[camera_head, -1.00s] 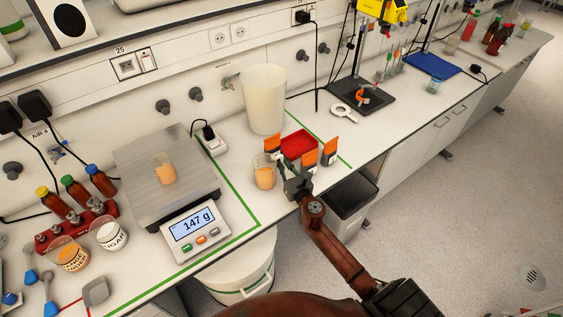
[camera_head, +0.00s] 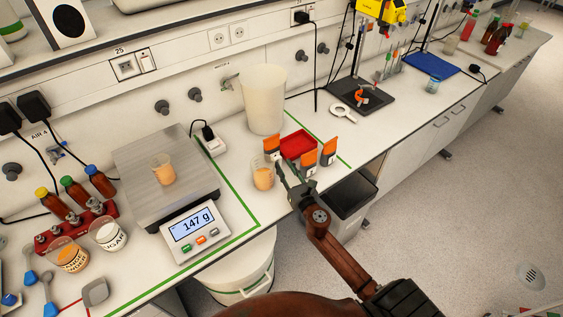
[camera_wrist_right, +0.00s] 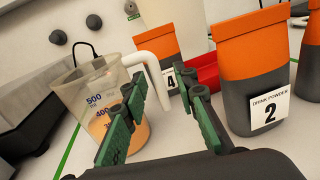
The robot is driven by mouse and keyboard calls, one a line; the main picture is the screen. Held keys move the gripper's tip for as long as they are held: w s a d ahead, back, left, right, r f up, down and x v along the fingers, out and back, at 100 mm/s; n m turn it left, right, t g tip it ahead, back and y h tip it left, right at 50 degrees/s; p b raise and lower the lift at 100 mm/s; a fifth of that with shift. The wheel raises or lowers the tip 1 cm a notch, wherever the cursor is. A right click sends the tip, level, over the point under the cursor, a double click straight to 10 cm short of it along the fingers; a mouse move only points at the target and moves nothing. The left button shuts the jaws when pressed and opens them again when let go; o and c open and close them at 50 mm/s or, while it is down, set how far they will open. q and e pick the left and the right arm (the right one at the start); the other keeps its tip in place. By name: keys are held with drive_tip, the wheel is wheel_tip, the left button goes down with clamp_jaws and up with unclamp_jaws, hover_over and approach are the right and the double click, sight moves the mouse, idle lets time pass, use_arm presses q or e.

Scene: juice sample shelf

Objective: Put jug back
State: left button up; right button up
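The jug (camera_head: 263,178) is a small clear measuring jug with orange liquid. It stands upright on the white bench, right of the scale. In the right wrist view the jug (camera_wrist_right: 88,95) shows its volume marks and a white handle towards my gripper. My right gripper (camera_head: 283,174) is just right of the jug in the head view. In the right wrist view the right gripper (camera_wrist_right: 165,84) is open, with the handle seen between its green fingers. Whether a finger touches the handle is not clear. My left gripper is not in view.
A scale (camera_head: 197,228) reading 147 g carries a cup of orange powder (camera_head: 163,170). A tall beaker (camera_head: 265,98) stands behind the jug. Orange-and-grey drink powder packs (camera_head: 308,165) and a red tray (camera_head: 298,144) are close by on the right. A dark open bin (camera_head: 350,194) is below the bench edge.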

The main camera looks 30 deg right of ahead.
drive_tip(key=s, duration=0.5)
drive_tip(key=s+a, duration=0.1)
drive_tip(key=s, duration=0.2)
drive_tip(key=shift+s+b, duration=0.15)
drive_tip(key=shift+b, duration=0.15)
